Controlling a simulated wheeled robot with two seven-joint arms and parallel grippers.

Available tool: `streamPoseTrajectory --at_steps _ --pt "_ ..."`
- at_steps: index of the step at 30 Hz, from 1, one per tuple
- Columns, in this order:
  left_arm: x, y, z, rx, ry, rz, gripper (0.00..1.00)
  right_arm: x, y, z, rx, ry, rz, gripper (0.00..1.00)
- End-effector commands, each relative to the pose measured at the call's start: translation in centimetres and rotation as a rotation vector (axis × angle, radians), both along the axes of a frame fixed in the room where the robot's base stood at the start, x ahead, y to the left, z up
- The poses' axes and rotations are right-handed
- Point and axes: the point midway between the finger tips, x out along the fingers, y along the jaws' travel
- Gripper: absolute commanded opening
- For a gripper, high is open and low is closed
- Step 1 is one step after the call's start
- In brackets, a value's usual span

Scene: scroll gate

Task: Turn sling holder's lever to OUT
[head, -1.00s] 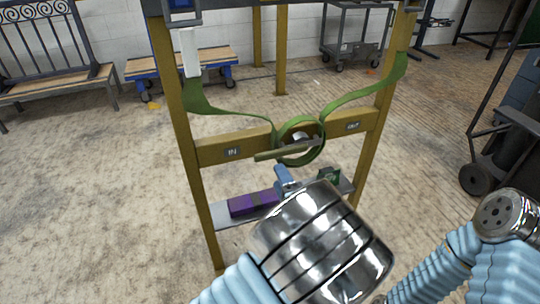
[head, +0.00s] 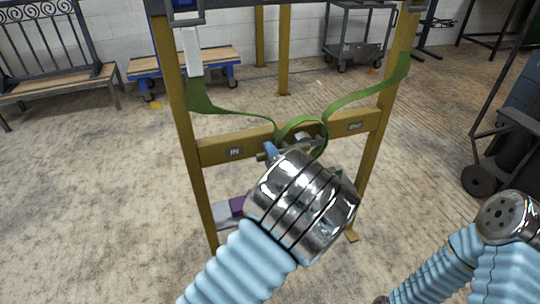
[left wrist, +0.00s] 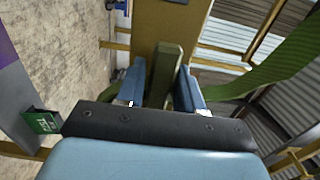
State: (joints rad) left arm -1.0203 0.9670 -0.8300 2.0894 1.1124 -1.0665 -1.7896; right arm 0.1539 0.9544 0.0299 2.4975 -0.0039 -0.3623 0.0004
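The sling holder's lever is an olive bar (head: 317,144) on the gate's yellow crossbar, between the IN plate (head: 235,152) on the left and the OUT plate (head: 354,127) on the right. The green sling (head: 240,113) loops around the holder and runs up to both posts. My left gripper (head: 271,151) reaches the lever's left part; my wrist hides much of the holder. In the left wrist view the lever (left wrist: 164,72) stands between the two open blue fingers (left wrist: 163,88), with a small gap at the left finger. My right gripper is not in view.
A low shelf with a purple block (head: 237,206) sits under the crossbar, mostly hidden by my left arm. A green labelled piece (left wrist: 42,120) shows at the wrist view's left. A bench (head: 60,80) and carts stand behind. The floor left of the gate is clear.

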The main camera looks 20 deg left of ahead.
Motion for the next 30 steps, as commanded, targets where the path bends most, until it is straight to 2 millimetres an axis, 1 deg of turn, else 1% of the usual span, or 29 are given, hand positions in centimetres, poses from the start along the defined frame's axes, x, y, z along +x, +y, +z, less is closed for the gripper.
streamPoseTrajectory --at_steps 1,6,7,14,20,26,30 --pt "0.0 0.0 0.0 0.000 0.000 0.000 0.28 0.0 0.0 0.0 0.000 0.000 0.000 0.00" --pt "0.0 0.0 0.0 0.000 0.000 0.000 0.02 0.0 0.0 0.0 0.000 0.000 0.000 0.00" --pt "0.0 0.0 0.0 0.000 0.000 0.000 0.00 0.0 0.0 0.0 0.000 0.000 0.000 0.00" --pt "0.0 0.0 0.0 -0.001 0.000 0.000 0.00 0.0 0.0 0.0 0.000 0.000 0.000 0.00" --pt "0.0 0.0 -0.5 -0.026 -0.017 0.000 0.00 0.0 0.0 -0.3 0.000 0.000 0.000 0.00" --pt "0.0 -0.1 -1.8 -0.110 -0.072 0.000 0.00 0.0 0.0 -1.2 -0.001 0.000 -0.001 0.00" --pt "0.2 -0.3 -3.2 -0.202 -0.134 0.000 0.00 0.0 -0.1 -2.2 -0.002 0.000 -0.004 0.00"
